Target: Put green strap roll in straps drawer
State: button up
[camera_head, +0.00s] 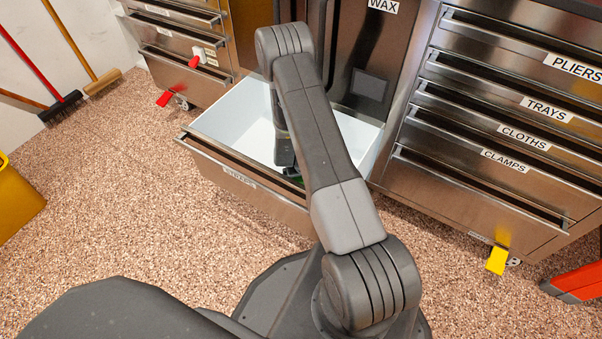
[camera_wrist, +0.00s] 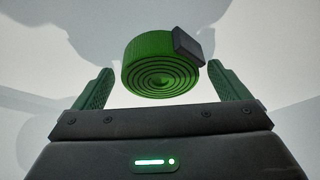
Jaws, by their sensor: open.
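The green strap roll (camera_wrist: 160,70), a coiled green band with a dark buckle at its upper right, shows in the wrist view between and beyond my fingertips. My gripper (camera_wrist: 162,88) is open, with a green-padded finger on each side of the roll and gaps visible at both sides. In the head view my gripper (camera_head: 288,165) is down inside the open straps drawer (camera_head: 222,122), mostly hidden behind my arm. The drawer is pulled out, with a white interior and a label on its steel front. A small bit of green shows beside my arm there; the roll lies against the pale drawer floor.
Steel drawers labelled pliers, trays, cloths and clamps (camera_head: 518,162) stand at the right, shut or nearly so. More drawers (camera_head: 180,35) stand at the upper left. Brooms (camera_head: 62,104) lean on the left wall, and a yellow bin (camera_head: 15,205) stands at the left edge. The speckled floor before the drawer's left is clear.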

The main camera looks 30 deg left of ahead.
jog(key=p+v, duration=0.3)
jog(key=v, duration=0.9)
jog(key=shift+r, duration=0.2)
jog(key=shift+w, duration=0.1)
jog(key=shift+c, duration=0.2)
